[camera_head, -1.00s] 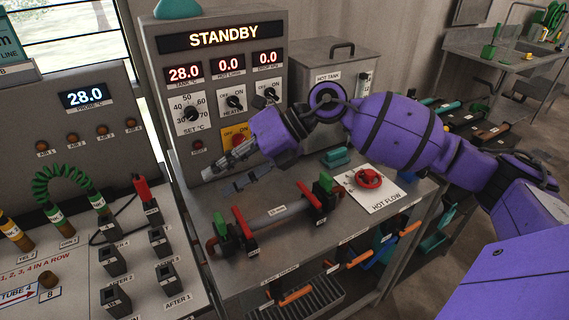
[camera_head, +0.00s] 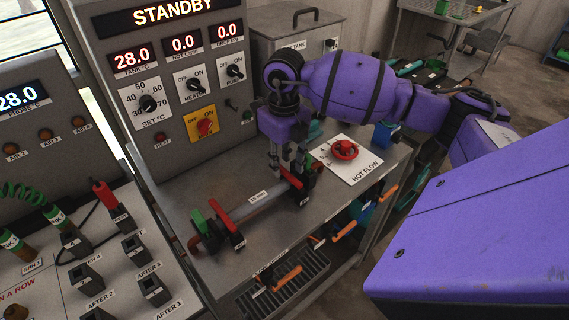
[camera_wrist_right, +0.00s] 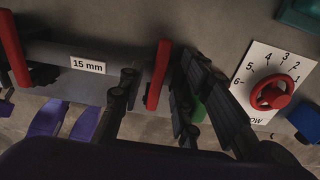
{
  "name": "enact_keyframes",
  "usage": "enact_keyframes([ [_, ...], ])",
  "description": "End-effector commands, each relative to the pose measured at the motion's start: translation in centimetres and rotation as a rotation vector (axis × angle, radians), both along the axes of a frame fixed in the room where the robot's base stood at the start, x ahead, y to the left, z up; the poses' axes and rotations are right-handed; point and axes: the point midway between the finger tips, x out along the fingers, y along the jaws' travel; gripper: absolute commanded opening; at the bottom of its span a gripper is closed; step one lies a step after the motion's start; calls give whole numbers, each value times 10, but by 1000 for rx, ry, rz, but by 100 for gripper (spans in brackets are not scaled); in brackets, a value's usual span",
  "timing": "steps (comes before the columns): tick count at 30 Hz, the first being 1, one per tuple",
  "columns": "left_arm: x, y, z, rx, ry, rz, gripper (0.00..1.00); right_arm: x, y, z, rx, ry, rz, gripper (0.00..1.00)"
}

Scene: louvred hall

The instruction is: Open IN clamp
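A 15 mm pipe (camera_head: 262,203) lies on the steel bench with a clamp at each end; I cannot read which is marked IN. The left clamp has a red lever (camera_head: 226,225) and a green part (camera_head: 199,226). The right clamp has a red lever (camera_head: 291,178), partly hidden by my right gripper (camera_head: 288,168). In the right wrist view my right gripper (camera_wrist_right: 155,82) is open, its fingers on either side of that red lever (camera_wrist_right: 157,75), with a green part (camera_wrist_right: 198,110) behind them. Contact cannot be told. My left gripper is out of view.
A white HOT FLOW plate with a red knob (camera_head: 344,149) is right of the clamps. The STANDBY panel (camera_head: 180,85) rises behind, with a tank (camera_head: 297,42) beside it. A board of black sockets (camera_head: 95,265) is at left. Orange-handled tools hang below the bench's front edge.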

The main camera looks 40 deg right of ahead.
Motion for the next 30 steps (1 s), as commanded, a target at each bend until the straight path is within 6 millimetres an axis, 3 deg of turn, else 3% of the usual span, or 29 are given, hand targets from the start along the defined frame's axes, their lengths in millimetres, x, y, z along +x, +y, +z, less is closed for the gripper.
enact_keyframes([
  [12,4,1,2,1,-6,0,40,0,0,-12,1,-1,1,31],
  [19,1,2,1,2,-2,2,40,0,0,-11,1,-1,1,1],
  [30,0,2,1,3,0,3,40,0,0,-11,1,-2,1,0],
])
